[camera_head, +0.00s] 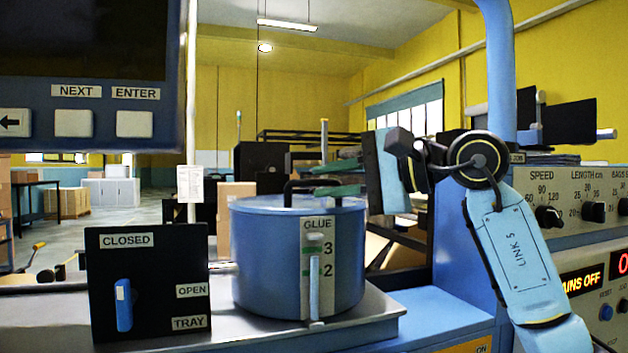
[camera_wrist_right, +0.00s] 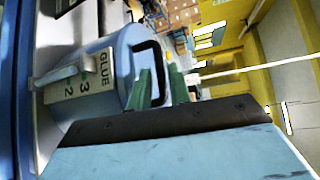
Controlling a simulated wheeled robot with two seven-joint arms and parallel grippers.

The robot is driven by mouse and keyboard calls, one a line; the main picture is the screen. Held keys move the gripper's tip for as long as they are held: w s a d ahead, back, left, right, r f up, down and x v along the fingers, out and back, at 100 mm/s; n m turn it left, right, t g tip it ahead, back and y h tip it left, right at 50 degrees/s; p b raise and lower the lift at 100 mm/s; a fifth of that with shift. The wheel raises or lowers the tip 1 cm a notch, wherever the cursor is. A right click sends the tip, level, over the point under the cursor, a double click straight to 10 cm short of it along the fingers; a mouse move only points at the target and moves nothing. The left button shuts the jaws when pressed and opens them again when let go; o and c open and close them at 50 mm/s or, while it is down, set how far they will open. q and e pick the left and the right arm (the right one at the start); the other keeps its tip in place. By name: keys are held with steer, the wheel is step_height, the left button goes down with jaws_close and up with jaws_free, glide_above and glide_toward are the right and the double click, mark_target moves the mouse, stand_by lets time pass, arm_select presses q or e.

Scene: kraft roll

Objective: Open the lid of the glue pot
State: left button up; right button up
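The blue glue pot (camera_head: 262,255) stands on a metal plate in the head view, its GLUE label facing me. Its lid (camera_head: 252,203) lies flat on top and looks closed. The lid has a black handle (camera_head: 290,186). My right gripper (camera_head: 338,178) comes in from the right at the handle. In the right wrist view the green fingers (camera_wrist_right: 161,72) are apart, one on each side of the black handle bar (camera_wrist_right: 154,46). Whether they touch it I cannot tell. The pot (camera_wrist_right: 92,82) appears sideways there. My left gripper is not in view.
A black panel (camera_head: 150,252) marked CLOSED, OPEN and TRAY, with a blue lever, stands left of the pot. A screen with buttons (camera_head: 100,122) hangs at upper left. A control panel (camera_head: 570,200) with knobs and a blue post (camera_head: 497,60) stand at right.

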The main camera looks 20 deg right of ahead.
mark_target(319, 183)
steer(key=shift+x, duration=1.5)
steer(key=shift+c, duration=0.2)
jaws_close()
